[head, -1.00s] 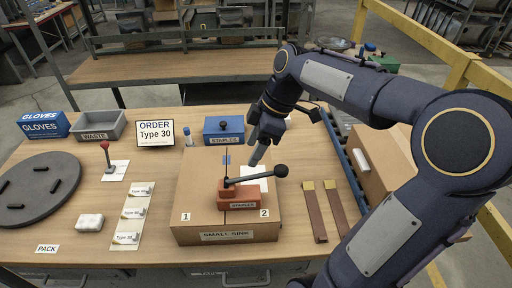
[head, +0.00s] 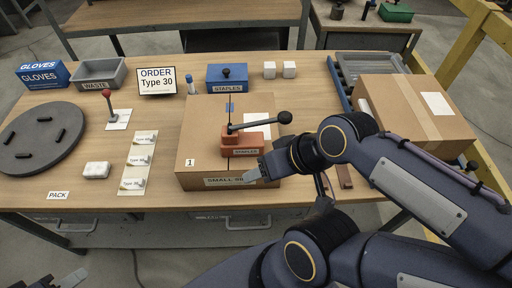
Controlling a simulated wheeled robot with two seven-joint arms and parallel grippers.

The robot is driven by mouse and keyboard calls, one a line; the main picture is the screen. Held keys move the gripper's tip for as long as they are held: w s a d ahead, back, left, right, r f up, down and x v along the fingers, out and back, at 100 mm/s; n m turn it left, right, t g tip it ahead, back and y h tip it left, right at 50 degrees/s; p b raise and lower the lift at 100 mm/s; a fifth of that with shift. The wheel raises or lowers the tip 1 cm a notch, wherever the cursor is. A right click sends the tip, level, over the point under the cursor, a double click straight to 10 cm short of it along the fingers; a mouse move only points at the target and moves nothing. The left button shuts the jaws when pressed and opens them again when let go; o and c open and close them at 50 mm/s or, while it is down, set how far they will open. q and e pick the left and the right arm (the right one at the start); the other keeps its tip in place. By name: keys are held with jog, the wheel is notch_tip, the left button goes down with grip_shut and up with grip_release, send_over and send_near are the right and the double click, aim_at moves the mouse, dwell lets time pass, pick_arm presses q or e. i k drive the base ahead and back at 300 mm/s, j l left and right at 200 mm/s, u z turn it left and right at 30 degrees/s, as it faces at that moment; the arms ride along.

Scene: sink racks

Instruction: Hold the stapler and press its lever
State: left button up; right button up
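The orange stapler (head: 241,150) stands on the closed cardboard box marked SMALL SINK (head: 203,140). Its dark lever (head: 257,123) points right and slightly up, ending in a black ball knob (head: 285,117). My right gripper (head: 250,176) is low at the box's front right, just in front of the stapler and below the lever. A grey finger points left; whether the fingers are apart or closed is unclear. It covers part of the box label and its right front corner. Part of my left gripper (head: 68,279) shows at the bottom left edge, away from the stapler; its opening is unclear.
A blue STAPLES box (head: 227,80) and two white cubes (head: 279,70) stand behind. A larger carton (head: 415,110) is at right. At left are a grey WASTE bin (head: 98,74), a red-knobbed lever (head: 107,95) and a dark round disc (head: 60,138).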

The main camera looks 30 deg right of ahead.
aim_at(285, 117)
jog(key=z, duration=1.3)
jog(key=k+l+u, duration=0.1)
jog(key=u, duration=0.15)
